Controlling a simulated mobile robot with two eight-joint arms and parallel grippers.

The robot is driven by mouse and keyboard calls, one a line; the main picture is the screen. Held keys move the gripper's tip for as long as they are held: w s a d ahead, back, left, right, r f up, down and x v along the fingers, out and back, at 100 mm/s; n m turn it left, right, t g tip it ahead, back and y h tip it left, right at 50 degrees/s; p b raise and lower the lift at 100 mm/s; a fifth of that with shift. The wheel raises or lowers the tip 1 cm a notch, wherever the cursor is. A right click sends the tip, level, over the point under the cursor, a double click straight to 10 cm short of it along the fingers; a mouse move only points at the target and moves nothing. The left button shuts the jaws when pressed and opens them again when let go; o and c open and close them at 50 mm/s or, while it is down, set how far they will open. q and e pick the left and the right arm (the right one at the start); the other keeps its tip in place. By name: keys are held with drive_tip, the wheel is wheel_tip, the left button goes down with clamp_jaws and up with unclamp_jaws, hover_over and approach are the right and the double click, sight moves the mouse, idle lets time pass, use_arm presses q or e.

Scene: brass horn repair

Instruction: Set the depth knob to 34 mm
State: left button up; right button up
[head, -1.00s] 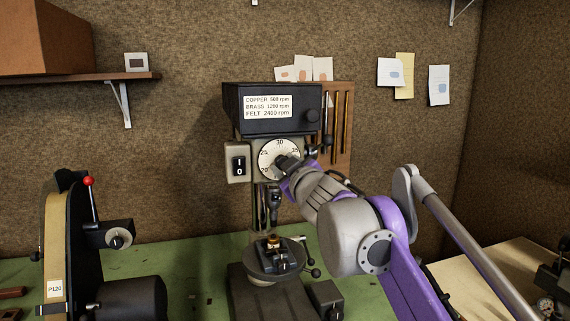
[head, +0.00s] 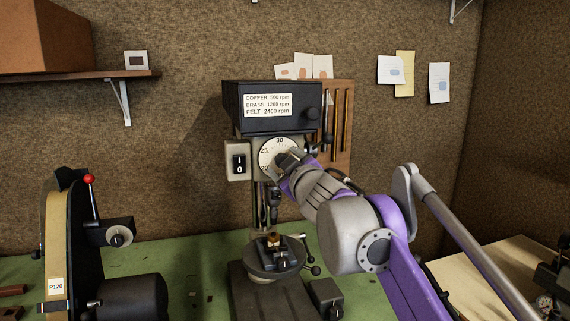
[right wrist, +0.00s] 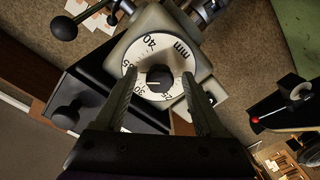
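The depth knob (right wrist: 160,77) is a dark round knob at the centre of a white numbered dial (right wrist: 143,52) on the drill press. In the right wrist view 40 and "mm" read on the upper part of the dial, with lower numbers around the left and below. A pale mark on the knob points roughly left; its exact reading is too small to tell. My right gripper (right wrist: 160,73) is open, its fingers on either side of the knob with visible gaps. In the head view my right gripper (head: 285,160) covers the knob and the dial's right side (head: 267,149). My left gripper is out of view.
The drill press head (head: 275,120) carries a speed label and a switch box (head: 237,161) left of the dial. Below, a small brass part (head: 273,239) sits in a vice on the round table (head: 262,272). A belt sander (head: 57,245) stands at left.

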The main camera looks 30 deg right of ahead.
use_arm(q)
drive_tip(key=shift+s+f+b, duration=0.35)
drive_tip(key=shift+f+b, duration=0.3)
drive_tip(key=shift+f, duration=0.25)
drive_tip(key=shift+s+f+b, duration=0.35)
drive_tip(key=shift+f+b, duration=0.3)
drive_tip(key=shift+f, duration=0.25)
use_arm(e)
drive_tip(key=v, duration=1)
drive_tip(key=shift+s, duration=0.4)
drive_tip(key=shift+a, duration=0.15)
wheel_tip(320, 180, down, 24)
drive_tip(key=s+m+g+h, duration=0.2)
drive_tip(key=s+m+g, duration=0.1)
drive_tip(key=m+g, duration=0.2)
drive_tip(key=s+a+f+g+y, duration=0.2)
drive_tip(key=s+a+f, duration=0.2)
drive_tip(key=f, duration=0.5)
drive_tip(key=s+a+f+g+y, duration=0.1)
drive_tip(key=s+a+f, duration=0.3)
drive_tip(key=f, duration=0.5)
drive_tip(key=s+a+f+g+y, duration=0.2)
drive_tip(key=s+a+f+g, duration=0.1)
drive_tip(key=s+a+f, duration=0.2)
wheel_tip(320, 180, down, 4)
drive_tip(key=shift+s+f+g+y, duration=0.2)
drive_tip(key=shift+s+g+y, duration=0.15)
drive_tip(key=shift+s, duration=0.7)
